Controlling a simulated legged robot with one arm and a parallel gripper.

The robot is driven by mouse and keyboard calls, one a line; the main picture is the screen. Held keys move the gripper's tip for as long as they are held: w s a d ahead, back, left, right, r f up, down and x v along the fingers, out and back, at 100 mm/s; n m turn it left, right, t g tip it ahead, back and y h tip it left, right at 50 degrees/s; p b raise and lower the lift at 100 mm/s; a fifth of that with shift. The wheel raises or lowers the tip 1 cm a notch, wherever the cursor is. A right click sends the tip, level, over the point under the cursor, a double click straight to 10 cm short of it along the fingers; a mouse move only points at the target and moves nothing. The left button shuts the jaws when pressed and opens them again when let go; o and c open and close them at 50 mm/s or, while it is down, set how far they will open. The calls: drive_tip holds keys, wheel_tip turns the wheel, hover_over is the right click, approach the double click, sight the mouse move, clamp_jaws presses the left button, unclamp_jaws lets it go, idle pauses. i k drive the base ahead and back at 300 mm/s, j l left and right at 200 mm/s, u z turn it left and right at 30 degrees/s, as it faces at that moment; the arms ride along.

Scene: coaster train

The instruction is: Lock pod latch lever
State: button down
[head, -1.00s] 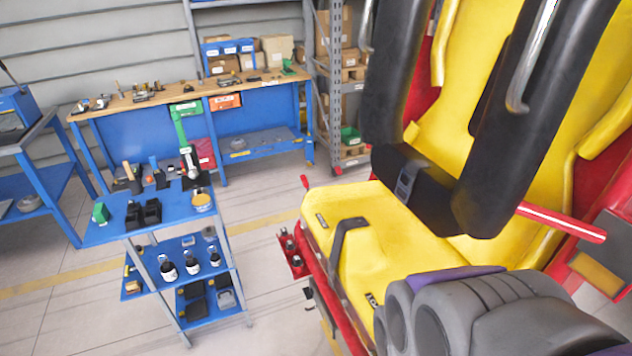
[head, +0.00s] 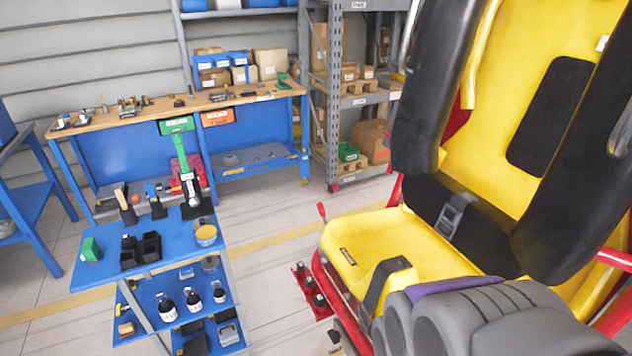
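A small upright lever with a red knob (head: 321,211) stands at the left edge of the seat. A red bar (head: 614,258) shows at the right edge, partly cut off. I cannot tell which of these is the pod latch lever. My grey arm covers the lower right, in front of the seat. My gripper is not in view.
A blue tool cart (head: 165,238) with bottles and tools stands left of the seat. A wooden-topped workbench (head: 160,108) and a grey shelf rack (head: 334,100) with boxes stand behind.

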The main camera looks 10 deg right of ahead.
sight(320, 205)
drive_tip(key=i+j+z, duration=0.15)
drive_tip(key=i+j, duration=0.55)
drive_tip(key=i, duration=0.5)
